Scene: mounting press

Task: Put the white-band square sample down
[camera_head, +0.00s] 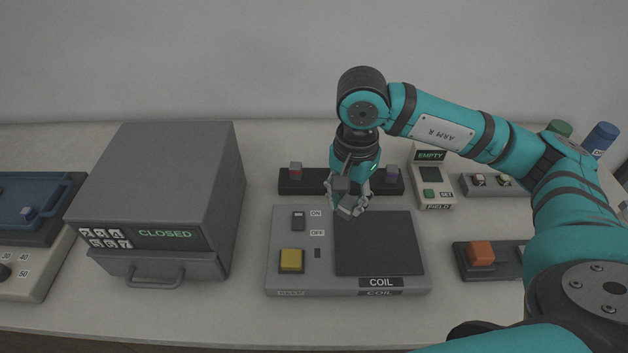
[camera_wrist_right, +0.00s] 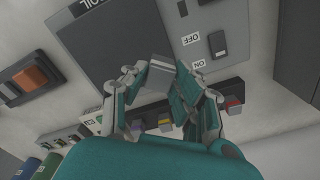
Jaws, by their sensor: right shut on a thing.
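My right gripper (camera_head: 348,206) is above the coil station's dark square pad (camera_head: 385,250), near its back left corner. In the right wrist view the gripper (camera_wrist_right: 158,78) is shut on a small grey square sample with a pale band (camera_wrist_right: 161,74). The sample is held between the fingertips, with the dark pad beside it. I cannot tell whether its underside touches the pad. My left gripper is in neither view.
The coil station has a yellow button (camera_head: 291,260) and an ON/OFF switch (camera_head: 298,221). A dark rack (camera_head: 315,185) with small samples stands behind it. A closed grey oven (camera_head: 165,190) is at left; an orange button box (camera_head: 481,253) is at right.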

